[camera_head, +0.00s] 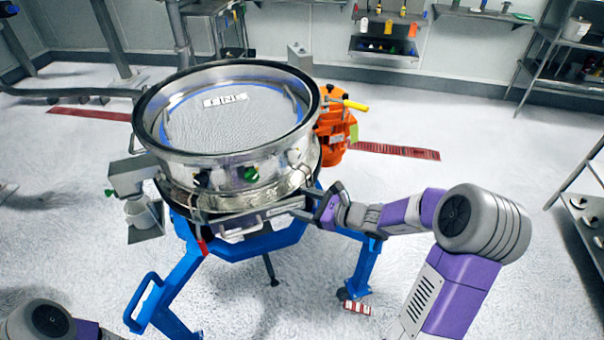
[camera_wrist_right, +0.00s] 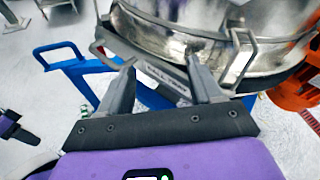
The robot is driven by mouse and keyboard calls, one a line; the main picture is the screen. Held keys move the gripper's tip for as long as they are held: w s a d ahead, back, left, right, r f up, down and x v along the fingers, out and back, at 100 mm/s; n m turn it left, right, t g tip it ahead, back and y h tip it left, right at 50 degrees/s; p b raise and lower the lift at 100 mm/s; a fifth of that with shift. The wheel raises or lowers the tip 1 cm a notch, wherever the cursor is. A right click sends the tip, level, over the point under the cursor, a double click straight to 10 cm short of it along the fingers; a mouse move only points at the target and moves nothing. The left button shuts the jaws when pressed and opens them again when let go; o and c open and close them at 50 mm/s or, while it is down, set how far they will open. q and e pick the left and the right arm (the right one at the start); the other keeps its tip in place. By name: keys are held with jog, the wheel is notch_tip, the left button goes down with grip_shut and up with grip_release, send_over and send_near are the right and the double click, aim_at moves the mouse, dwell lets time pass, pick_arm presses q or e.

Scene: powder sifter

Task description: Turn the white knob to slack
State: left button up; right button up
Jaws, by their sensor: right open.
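The round steel sifter (camera_head: 215,165) stands on a blue frame, with a mesh top and a white label on it. I cannot clearly pick out a white knob in either view. My right gripper (camera_head: 321,207) is open at the sifter's lower right side. In the right wrist view, its two fingers (camera_wrist_right: 160,63) point at a grey bracket with a lettered plate (camera_wrist_right: 168,84), and nothing is gripped between them. Contact with the bracket is unclear. My left arm shows at the bottom left of the head view; a dark part at the wrist view's left edge may be its gripper.
Blue legs (camera_head: 170,285) and handles jut out in front. An orange motor (camera_head: 332,130) with a yellow handle is beside the sifter at right. A spout (camera_head: 132,178) with a white cup (camera_head: 138,213) is at left. Shelves (camera_head: 575,60) stand at the back right; open floor lies between.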

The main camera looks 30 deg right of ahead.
aim_at(298, 159)
jog(key=w+d+r+m+t+h+b, duration=0.1)
jog(key=w+d+r+m+t+h, duration=0.2)
jog(key=d+r, duration=0.35)
jog(key=shift+t+y, duration=0.7)
jog(key=b+x, duration=0.1)
jog(key=x, duration=0.5)
jog(key=shift+a+r+b, duration=0.2)
jog(key=shift+a+b, duration=0.15)
jog(key=shift+a, duration=0.1)
pick_arm(q)
notch_tip(298, 159, down, 4)
jog(key=shift+r, duration=0.25)
pick_arm(e)
jog(key=c, duration=1.1)
jog(key=shift+o, duration=0.2)
pick_arm(q)
jog(key=shift+f, duration=0.15)
